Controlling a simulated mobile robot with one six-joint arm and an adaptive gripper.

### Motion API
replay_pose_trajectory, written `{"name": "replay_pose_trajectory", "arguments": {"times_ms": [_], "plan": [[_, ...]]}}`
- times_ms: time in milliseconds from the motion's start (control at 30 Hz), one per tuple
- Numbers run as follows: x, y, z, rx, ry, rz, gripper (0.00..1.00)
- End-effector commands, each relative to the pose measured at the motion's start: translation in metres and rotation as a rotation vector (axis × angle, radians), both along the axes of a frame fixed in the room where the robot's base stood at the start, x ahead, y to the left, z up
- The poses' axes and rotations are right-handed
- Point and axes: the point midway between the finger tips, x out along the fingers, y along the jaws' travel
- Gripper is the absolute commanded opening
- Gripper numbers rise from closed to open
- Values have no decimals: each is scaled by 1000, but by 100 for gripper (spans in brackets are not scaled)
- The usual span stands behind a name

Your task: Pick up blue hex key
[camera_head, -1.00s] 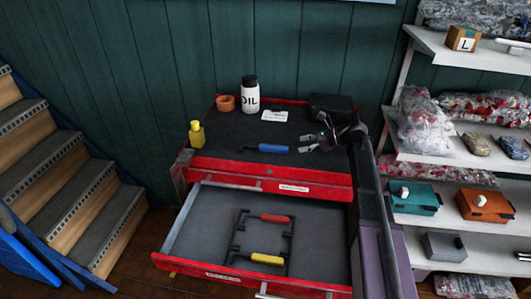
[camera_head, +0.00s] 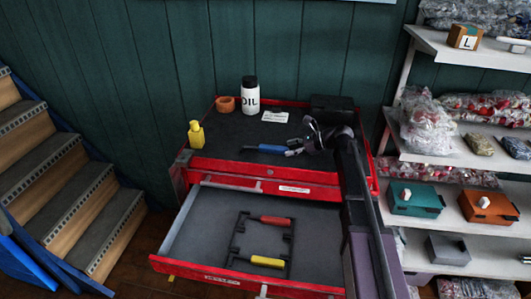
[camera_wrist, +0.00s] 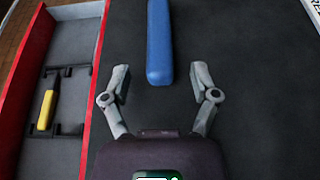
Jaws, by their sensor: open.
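The blue hex key (camera_head: 265,149) lies on the dark top of the red tool cabinet, near its front edge. In the wrist view its blue handle (camera_wrist: 159,45) runs lengthwise from the top edge, with its near end between the fingertips. My gripper (camera_head: 291,147) is at the right end of the blue handle in the head view. In the wrist view my gripper (camera_wrist: 160,80) is open, one finger on each side of the handle, with gaps on both sides. Whether the fingers are at the handle's height cannot be told. The key's metal part is not clear in either view.
The open drawer (camera_head: 205,235) holds a rack with a red-handled tool (camera_head: 276,220) and a yellow-handled tool (camera_head: 267,261). A yellow bottle (camera_head: 196,135), brown pot (camera_head: 225,104), white oil bottle (camera_head: 250,97) and white card (camera_head: 275,116) stand or lie on the top. Shelves stand at right.

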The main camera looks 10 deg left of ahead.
Motion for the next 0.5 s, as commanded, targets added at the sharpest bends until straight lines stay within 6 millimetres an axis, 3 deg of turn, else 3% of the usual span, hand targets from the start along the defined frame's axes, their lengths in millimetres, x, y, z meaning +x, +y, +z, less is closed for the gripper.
{"name": "replay_pose_trajectory", "arguments": {"times_ms": [200,500], "plan": [[1,17,-8,0,1,0,77],[1,19,-7,0,1,0,77]]}}
